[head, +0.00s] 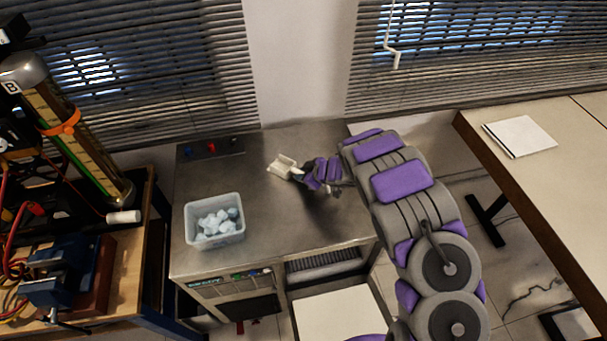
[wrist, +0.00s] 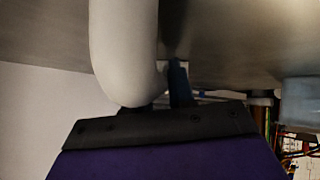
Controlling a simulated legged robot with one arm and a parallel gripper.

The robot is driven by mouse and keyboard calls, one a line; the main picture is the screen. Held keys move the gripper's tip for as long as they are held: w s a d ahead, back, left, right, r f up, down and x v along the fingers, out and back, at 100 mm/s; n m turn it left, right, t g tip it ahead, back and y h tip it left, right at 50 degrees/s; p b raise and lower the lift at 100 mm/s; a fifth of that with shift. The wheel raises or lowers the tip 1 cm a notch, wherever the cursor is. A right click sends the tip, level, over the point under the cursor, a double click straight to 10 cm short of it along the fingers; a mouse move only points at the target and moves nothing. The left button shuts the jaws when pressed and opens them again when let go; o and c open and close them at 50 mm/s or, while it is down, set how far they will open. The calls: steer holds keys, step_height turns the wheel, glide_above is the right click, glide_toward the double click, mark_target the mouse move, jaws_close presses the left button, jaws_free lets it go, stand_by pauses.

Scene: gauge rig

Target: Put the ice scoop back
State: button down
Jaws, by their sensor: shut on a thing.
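The ice scoop (head: 281,168) is cream-white and held above the grey metal counter (head: 290,222), near its back edge. My gripper (head: 301,178) is shut on it, with the scoop's head pointing left in the head view. In the wrist view a thick pale curved part of the scoop (wrist: 124,55) fills the space at my gripper (wrist: 165,98), by a dark finger. A clear bin (head: 215,240) with pale blue ice cubes (head: 217,222) stands on the counter's front left, apart from the scoop. No scoop holder can be made out.
A wooden bench (head: 95,310) with a gauge column (head: 70,130), hoses and a blue vise stands at left. A table (head: 550,190) with a white pad (head: 520,136) is at right. Blinds and a wall rise behind the counter. The counter's middle is clear.

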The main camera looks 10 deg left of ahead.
steer(key=c, duration=1.3)
jaws_free()
steer(key=shift+a, duration=0.15)
steer(key=o, duration=0.3)
steer(key=shift+a+f, duration=0.15)
steer(key=shift+a, duration=0.3)
steer(key=shift+o, duration=0.2)
steer(key=shift+d, duration=0.4)
steer(key=shift+s+d+r, duration=0.15)
steer(key=shift+d+r, duration=0.05)
steer(key=shift+r, duration=0.4)
steer(key=p+v, duration=0.2)
steer(key=v, duration=0.9)
